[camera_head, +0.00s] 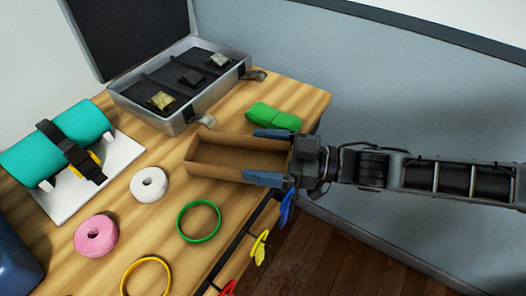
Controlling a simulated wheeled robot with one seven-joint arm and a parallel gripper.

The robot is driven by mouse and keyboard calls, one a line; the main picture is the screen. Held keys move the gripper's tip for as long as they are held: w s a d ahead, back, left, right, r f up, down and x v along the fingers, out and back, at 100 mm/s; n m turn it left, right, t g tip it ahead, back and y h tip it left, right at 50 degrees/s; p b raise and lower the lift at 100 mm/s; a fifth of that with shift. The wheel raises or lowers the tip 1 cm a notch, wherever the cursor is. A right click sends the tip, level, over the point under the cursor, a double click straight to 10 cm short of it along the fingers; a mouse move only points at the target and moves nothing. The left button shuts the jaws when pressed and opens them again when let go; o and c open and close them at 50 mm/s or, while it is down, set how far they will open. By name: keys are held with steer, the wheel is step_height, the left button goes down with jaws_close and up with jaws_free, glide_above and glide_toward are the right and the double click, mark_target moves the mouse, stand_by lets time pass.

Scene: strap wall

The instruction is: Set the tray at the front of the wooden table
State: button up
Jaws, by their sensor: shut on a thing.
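The tray (213,171) is a shallow, open brown box over the right part of the wooden table (150,223). Its inside looks empty. My gripper (268,157) comes in from the right, with one finger along each long side of the tray, and is shut on its right end. The tray's left end lies over the tabletop, and its right end reaches to about the table's edge. I cannot tell whether the tray rests on the wood or is held just above it.
An open case (180,113) stands behind the tray, and a green folded strap (273,117) lies beside it. A white roll (149,184), a pink roll (96,235), a green ring (199,222) and a yellow ring (146,277) lie nearer. Colored clips, including a blue one (286,208), hang along the edge.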

steer(key=shift+f, duration=0.1)
steer(key=o, duration=0.8)
steer(key=shift+c, duration=0.2)
steer(key=b+v, duration=0.1)
steer(key=v, duration=0.6)
steer(key=shift+s+d, duration=0.15)
steer(key=shift+d, duration=0.2)
